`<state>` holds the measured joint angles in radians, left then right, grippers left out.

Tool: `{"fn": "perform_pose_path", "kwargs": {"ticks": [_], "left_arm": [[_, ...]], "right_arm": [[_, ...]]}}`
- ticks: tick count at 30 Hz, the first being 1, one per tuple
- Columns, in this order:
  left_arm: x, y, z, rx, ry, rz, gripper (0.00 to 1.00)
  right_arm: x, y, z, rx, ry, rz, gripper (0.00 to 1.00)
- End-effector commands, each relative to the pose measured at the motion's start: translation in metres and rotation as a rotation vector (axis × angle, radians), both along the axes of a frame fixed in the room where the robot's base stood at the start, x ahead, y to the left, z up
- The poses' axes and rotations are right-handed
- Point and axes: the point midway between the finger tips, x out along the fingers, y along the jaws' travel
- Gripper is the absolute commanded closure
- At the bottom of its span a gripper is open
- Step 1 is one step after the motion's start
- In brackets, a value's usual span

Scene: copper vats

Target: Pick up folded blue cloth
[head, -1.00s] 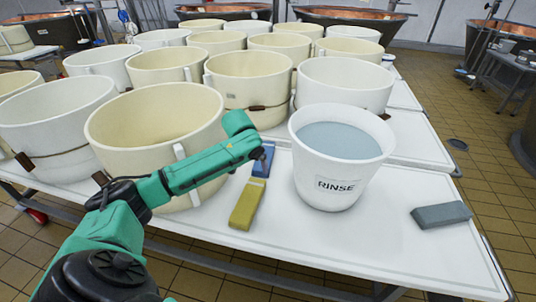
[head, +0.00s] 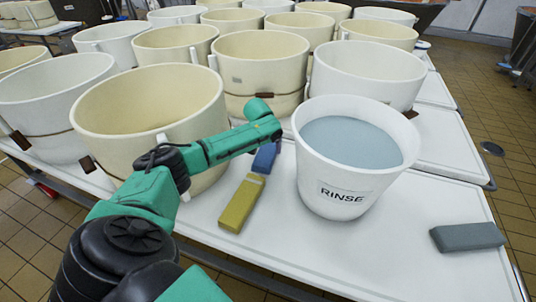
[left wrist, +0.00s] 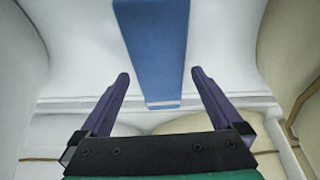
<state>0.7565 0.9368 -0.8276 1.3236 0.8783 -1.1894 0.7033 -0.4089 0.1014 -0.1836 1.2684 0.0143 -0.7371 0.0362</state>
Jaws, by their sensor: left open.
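The folded blue cloth (head: 264,158) lies on the white table between the cream vats and the rinse bucket, at the far end of a yellow folded piece. My left arm partly covers it in the head view. In the left wrist view the blue cloth (left wrist: 152,45) is a long flat strip running from the top edge to between the fingertips. My left gripper (left wrist: 160,76) is open, with one dark finger on each side of the cloth's near end. I cannot tell its height above the cloth. My right gripper is not in view.
The yellow piece (head: 242,203) lies in front of the blue cloth. The white RINSE bucket (head: 348,187), with liquid, stands to the right. Large cream vats (head: 150,100) crowd the left and back.

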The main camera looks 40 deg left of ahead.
Motion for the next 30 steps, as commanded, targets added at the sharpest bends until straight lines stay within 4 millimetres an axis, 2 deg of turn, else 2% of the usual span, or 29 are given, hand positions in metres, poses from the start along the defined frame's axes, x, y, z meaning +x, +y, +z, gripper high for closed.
{"fn": "perform_pose_path", "kwargs": {"ticks": [1,3,10,11,12,17,18,26,30], "left_arm": [[0.002,0.001,-0.014,-0.001,-0.001,0.001,0.0],[0.007,0.003,-0.023,-0.001,0.0,0.0,0.0],[0.008,0.004,-0.025,0.0,-0.001,-0.001,0.0],[0.008,0.004,-0.025,0.0,-0.001,-0.001,0.04],[0.008,0.004,-0.025,0.0,-0.001,-0.001,0.19],[0.008,0.004,-0.025,0.0,0.0,-0.001,0.8],[0.009,0.004,-0.024,0.0,-0.002,-0.001,0.83],[0.009,0.004,-0.021,0.0,-0.002,-0.001,0.83],[0.009,0.004,-0.002,0.0,-0.003,-0.002,0.83]], "right_arm": [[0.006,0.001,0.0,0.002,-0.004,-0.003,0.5],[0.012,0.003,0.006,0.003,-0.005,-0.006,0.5],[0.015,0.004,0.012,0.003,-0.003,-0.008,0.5],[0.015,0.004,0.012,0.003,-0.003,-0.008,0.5],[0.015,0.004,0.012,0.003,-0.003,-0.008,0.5],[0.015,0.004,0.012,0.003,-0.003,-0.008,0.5],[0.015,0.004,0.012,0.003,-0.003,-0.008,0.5],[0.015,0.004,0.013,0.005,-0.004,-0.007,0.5],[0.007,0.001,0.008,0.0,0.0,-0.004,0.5]]}}
